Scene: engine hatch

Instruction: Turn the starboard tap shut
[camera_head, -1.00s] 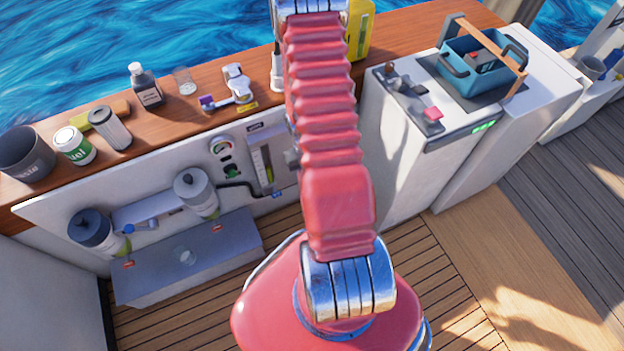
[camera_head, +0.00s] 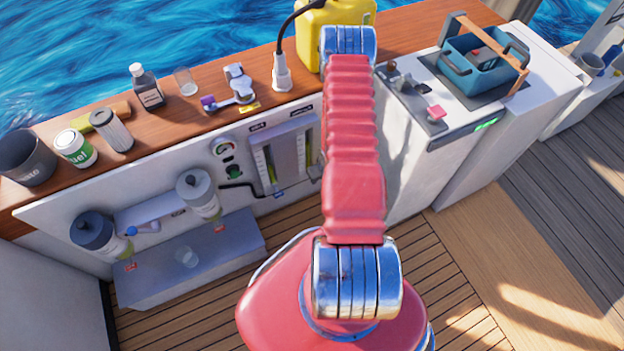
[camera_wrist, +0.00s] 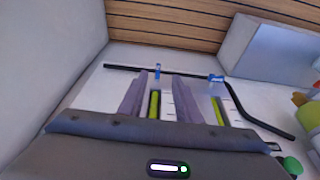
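Two small blue taps sit on a black hose below two sight gauges on the locker's front panel. In the wrist view, which looks upside down, the left tap (camera_wrist: 157,72) has its handle pointing up and down the picture. The right tap (camera_wrist: 216,78) has its handle lying across; it also shows in the head view (camera_head: 279,194). The labels are too small to read, so I cannot tell which is starboard. My gripper (camera_wrist: 161,76) is open and empty, its mauve fingers spread on either side of the left tap's line.
Gauge tubes (camera_wrist: 154,104) with yellow-green fluid stand behind my fingers. Two filter canisters (camera_head: 197,193) and a grey step (camera_head: 190,262) lie left. A yellow jerrycan (camera_head: 312,40) stands above on the wooden counter. A white cabinet (camera_head: 425,180) is right; a pale wall (camera_wrist: 45,70) is close in the wrist view.

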